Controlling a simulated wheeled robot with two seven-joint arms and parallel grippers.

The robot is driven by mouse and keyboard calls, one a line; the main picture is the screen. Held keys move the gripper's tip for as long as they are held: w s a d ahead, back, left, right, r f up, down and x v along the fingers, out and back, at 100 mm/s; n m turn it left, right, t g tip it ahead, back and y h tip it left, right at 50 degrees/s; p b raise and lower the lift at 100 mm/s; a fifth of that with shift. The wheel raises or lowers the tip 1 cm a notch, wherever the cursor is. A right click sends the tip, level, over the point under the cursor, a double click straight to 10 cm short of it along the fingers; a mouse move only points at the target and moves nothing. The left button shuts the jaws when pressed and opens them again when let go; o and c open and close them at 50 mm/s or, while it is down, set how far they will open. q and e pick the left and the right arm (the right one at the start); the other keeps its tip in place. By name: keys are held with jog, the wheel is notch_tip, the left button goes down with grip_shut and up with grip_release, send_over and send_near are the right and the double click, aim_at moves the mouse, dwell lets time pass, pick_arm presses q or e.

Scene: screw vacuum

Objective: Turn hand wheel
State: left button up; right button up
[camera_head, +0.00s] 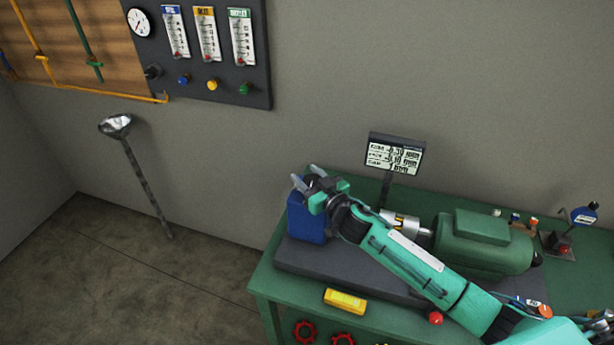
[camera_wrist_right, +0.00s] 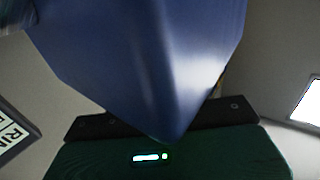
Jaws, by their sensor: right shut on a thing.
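A blue block-shaped housing (camera_head: 305,222) stands at the left end of a dark base plate on the green bench. My right gripper (camera_head: 307,178) is at its top, with its two fingers spread around something there. What lies between the fingers is mostly hidden, so I cannot tell whether it is a hand wheel. In the right wrist view the blue housing (camera_wrist_right: 150,60) fills the upper middle, very close to the camera, and hides the fingertips. My left gripper is out of view.
A green motor (camera_head: 480,243) with a silver coupling (camera_head: 403,222) lies right of the housing. A small display (camera_head: 394,156) stands behind. A yellow device (camera_head: 345,301) is at the bench front. A gauge panel (camera_head: 205,50) hangs on the wall. The floor at left is mostly clear.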

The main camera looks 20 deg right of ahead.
jog(key=shift+m+t+h+b, duration=0.3)
jog(key=shift+m+h, duration=0.4)
jog(key=shift+h, duration=0.4)
jog(key=shift+d+h, duration=0.15)
jog(key=shift+h, duration=0.15)
jog(key=o, duration=1)
jog(key=shift+c, duration=0.2)
jog(key=shift+s, duration=0.1)
jog(key=shift+s+d+f, duration=0.1)
jog(key=shift+s, duration=0.2)
jog(key=s+d+b, duration=0.2)
jog(key=s+b, duration=0.2)
jog(key=s, duration=0.8)
jog(key=shift+s+d, duration=0.25)
jog(key=shift+s, duration=0.15)
